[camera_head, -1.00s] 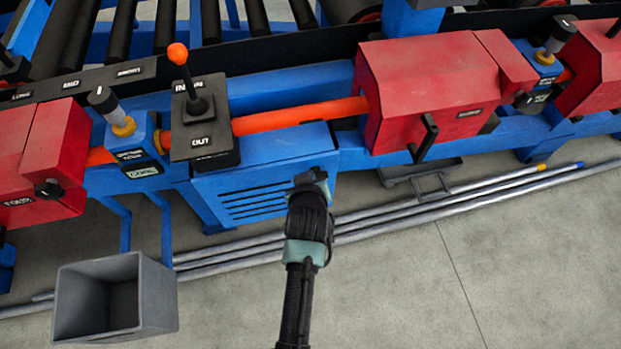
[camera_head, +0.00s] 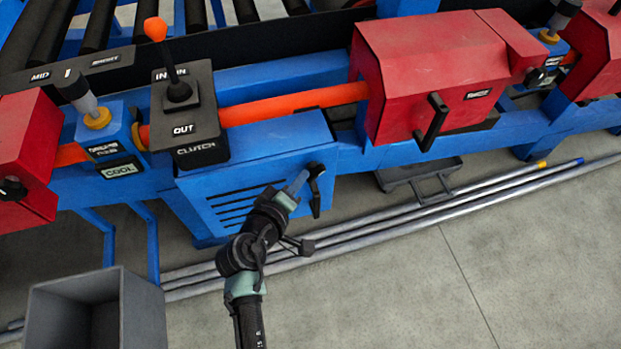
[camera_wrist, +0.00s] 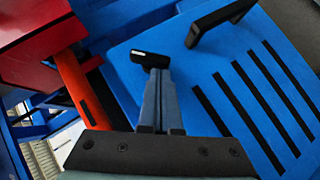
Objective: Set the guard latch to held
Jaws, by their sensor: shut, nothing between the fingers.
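The blue slotted guard (camera_head: 245,165) is on the machine's front, below the clutch box. A black latch-like lever (camera_head: 315,200) hangs down at its right end, with a black upper piece (camera_head: 316,169). My gripper (camera_head: 302,178) is shut and empty, its tips close to that upper piece; contact cannot be told. In the wrist view, the shut fingers (camera_wrist: 162,85) end at a small black piece (camera_wrist: 150,59) with a pale mark. A black bar (camera_wrist: 222,20) stands off the blue panel to their right, clear of the fingers. No latch position label is readable.
The clutch box (camera_head: 190,125) with its orange-knobbed lever (camera_head: 156,29) is above the guard. A red housing (camera_head: 430,65) with a black handle (camera_head: 431,122) is at upper right. A grey bin (camera_head: 95,310) stands at lower left. Long pipes (camera_head: 400,218) lie on the floor.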

